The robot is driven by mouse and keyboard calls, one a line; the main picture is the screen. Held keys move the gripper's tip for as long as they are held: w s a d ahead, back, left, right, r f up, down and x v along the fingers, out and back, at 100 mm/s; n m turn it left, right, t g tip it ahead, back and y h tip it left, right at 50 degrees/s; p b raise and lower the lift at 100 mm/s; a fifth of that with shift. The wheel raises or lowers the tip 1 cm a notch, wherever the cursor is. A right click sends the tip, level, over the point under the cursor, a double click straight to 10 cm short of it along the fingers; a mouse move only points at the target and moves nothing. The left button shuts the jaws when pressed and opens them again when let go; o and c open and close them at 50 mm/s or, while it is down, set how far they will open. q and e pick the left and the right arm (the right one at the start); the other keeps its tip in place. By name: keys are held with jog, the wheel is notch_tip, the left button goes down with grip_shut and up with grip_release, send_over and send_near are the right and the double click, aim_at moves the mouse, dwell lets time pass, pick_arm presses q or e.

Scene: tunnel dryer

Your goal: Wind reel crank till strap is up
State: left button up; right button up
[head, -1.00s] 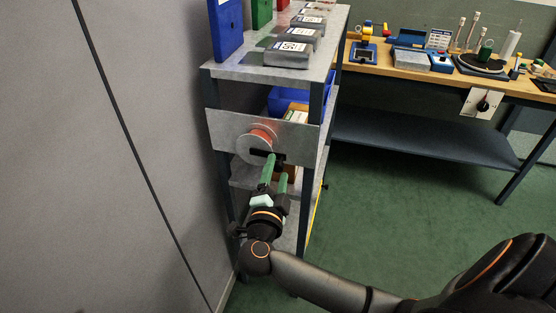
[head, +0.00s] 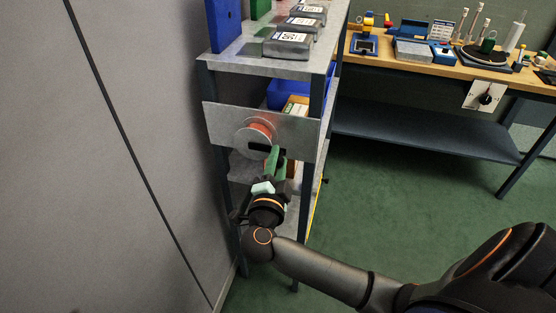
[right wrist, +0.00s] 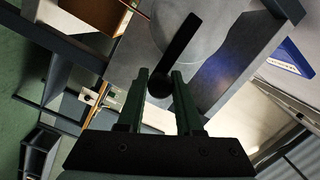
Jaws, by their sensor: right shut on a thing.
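The reel (head: 248,139) is a pale grey disc with a red-orange winding (head: 262,127), mounted on a metal plate on the shelf rack. Its black crank (head: 259,148) lies across the lower front of the disc. In the right wrist view the crank arm (right wrist: 182,42) slants down to a round black knob (right wrist: 159,86). My right gripper (head: 275,160) has green fingers, which in the right wrist view (right wrist: 160,88) are shut on the knob. No hanging length of strap can be made out. My left gripper is not in view.
The metal plate (head: 222,124) spans the rack's front. Grey boxes (head: 288,45) and a blue bin (head: 224,22) stand on the top shelf. A grey wall is close on the left. A workbench (head: 400,62) stands behind right; green floor is open there.

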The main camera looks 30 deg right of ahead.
grip_shut()
dwell(0.8)
